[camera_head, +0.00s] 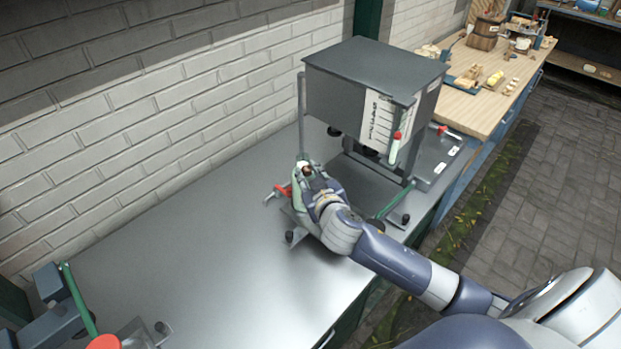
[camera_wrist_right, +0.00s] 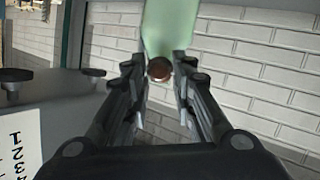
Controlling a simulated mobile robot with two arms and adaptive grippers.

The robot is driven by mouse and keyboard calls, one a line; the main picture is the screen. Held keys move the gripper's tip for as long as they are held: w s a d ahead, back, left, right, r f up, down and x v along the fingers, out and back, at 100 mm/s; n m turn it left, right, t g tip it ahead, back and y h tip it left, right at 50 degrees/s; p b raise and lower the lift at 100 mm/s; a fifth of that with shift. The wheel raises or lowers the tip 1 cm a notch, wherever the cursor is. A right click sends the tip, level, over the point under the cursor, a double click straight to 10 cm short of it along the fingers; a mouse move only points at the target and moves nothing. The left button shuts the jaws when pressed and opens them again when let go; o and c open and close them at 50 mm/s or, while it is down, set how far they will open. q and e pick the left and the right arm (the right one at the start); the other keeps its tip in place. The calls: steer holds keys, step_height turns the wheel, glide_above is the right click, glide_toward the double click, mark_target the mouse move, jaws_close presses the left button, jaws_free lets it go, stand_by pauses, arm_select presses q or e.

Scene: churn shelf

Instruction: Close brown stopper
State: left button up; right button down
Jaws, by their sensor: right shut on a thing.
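The brown stopper (camera_head: 307,170) is a small round knob on the metal workbench's equipment, at the front left of the grey box-shaped machine. My right gripper (camera_head: 304,178) is around it. In the right wrist view the brown stopper (camera_wrist_right: 160,69) sits between the two fingertips of my right gripper (camera_wrist_right: 159,72), which is shut on it. A pale green part (camera_wrist_right: 170,28) rises just behind the stopper in that view. Whether the stopper is seated cannot be told, since the fingers hide its surroundings. My left gripper is not in view.
The grey machine (camera_head: 375,80) stands behind and right of my gripper. A red lever (camera_head: 283,190) lies close to its left. The brick wall (camera_head: 150,120) is behind. The metal bench (camera_head: 190,250) is clear at left centre; a device with a red knob (camera_head: 104,342) stands at the lower left.

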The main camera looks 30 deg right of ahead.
steer(key=r+g, duration=0.1)
steer(key=g, duration=0.1)
steer(key=w+r+g, duration=0.1)
steer(key=g, duration=0.1)
steer(key=shift+r+y, duration=0.3)
steer(key=shift+y, duration=0.1)
steer(key=g, duration=0.2)
steer(key=w+r+g, duration=0.1)
steer(key=shift+w+r+g+y, duration=0.2)
steer(key=shift+g+y, duration=0.1)
steer(key=shift+g, duration=0.1)
steer(key=g, duration=0.1)
steer(key=w+g, duration=0.1)
steer(key=g, duration=0.1)
steer(key=shift+w+d+r, duration=0.15)
steer(key=shift+r, duration=0.25)
steer(key=shift+w+d+n+g+y, duration=0.1)
steer(key=shift+w+n+g+y, duration=0.2)
steer(key=shift+g, duration=0.55)
steer(key=shift+w+g+y, duration=0.1)
steer(key=shift+w+g, duration=0.25)
steer(key=shift+g, duration=0.5)
steer(key=shift+w+r+g, duration=0.1)
steer(key=shift+w+g, duration=0.15)
steer(key=shift+g, duration=0.25)
steer(key=shift+w+d+g, duration=0.1)
steer(key=shift+w+g, duration=0.05)
steer(key=shift+g, duration=0.25)
